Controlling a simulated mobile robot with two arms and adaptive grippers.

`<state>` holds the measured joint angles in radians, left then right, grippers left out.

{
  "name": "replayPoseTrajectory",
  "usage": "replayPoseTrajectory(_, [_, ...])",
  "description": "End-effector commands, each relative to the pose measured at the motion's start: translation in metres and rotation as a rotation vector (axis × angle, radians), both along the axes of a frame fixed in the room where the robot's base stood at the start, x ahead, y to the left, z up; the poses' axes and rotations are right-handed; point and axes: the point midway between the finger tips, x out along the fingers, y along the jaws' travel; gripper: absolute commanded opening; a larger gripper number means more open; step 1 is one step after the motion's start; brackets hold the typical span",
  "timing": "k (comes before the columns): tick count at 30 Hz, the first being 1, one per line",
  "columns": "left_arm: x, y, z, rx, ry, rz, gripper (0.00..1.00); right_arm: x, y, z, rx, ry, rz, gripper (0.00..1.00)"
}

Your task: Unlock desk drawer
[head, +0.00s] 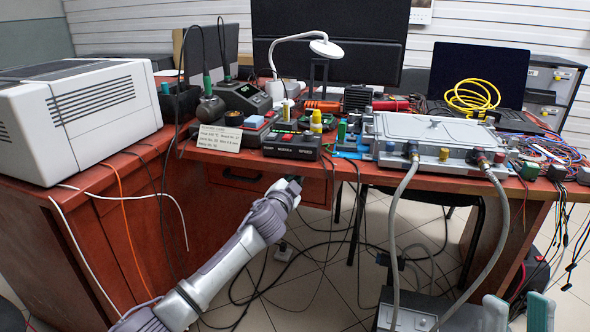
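The desk drawer (318,192) is a red-brown wooden front under the desktop, left of centre, and it looks closed. Its dark handle (241,175) shows left of my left gripper. No key or lock can be made out; that part of the front is covered by the gripper. My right gripper (518,312) shows two teal fingertips apart at the bottom right, empty, far from the drawer.
The desktop holds a white printer-like box (75,115), soldering gear, a grey metal case (430,130) and a coiled yellow cable (472,97). Two grey hoses run from the case to a box (405,318) on the floor. Loose cables hang below the desk.

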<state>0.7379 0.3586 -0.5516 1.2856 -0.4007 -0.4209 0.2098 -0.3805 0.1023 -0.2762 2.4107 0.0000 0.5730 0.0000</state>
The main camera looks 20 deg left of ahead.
Motion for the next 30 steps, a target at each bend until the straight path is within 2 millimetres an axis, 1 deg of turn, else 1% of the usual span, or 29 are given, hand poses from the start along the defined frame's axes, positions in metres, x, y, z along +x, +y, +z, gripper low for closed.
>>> replayPoseTrajectory(1, [0.0,-0.001,0.002,0.04,0.001,0.0,0.0,0.012,0.002,-0.003,-0.025,0.079,-0.004,0.4])
replayPoseTrajectory(3, [0.0,-0.001,0.001,0.105,-0.001,0.0,0.0,0.028,0.005,-0.014,-0.059,0.191,-0.01,0.4])
replayPoseTrajectory(6, [0.0,-0.002,0.0,0.199,-0.004,0.0,0.0,0.047,0.007,-0.033,-0.104,0.344,-0.02,0.4])
replayPoseTrajectory(9, [0.0,-0.002,-0.001,0.293,-0.007,0.0,0.0,0.061,0.008,-0.053,-0.143,0.481,-0.026,0.4])
replayPoseTrajectory(12, [0.0,-0.003,-0.003,0.386,-0.01,-0.001,0.0,0.07,0.007,-0.072,-0.177,0.601,-0.033,0.4])
replayPoseTrajectory(15, [0.0,-0.004,-0.004,0.475,-0.015,-0.001,0.0,0.076,0.006,-0.089,-0.205,0.704,-0.039,0.4])
replayPoseTrajectory(21, [0.0,-0.004,-0.006,0.626,-0.019,-0.001,0.0,0.08,0.003,-0.117,-0.246,0.859,-0.046,0.4])
replayPoseTrajectory(24, [0.0,-0.004,-0.007,0.684,-0.022,0.0,0.0,0.081,0.002,-0.126,-0.261,0.913,-0.048,0.4])
replayPoseTrajectory(30, [0.0,-0.004,-0.009,0.765,-0.025,-0.001,0.0,0.08,0.0,-0.14,-0.279,0.986,-0.051,0.4])
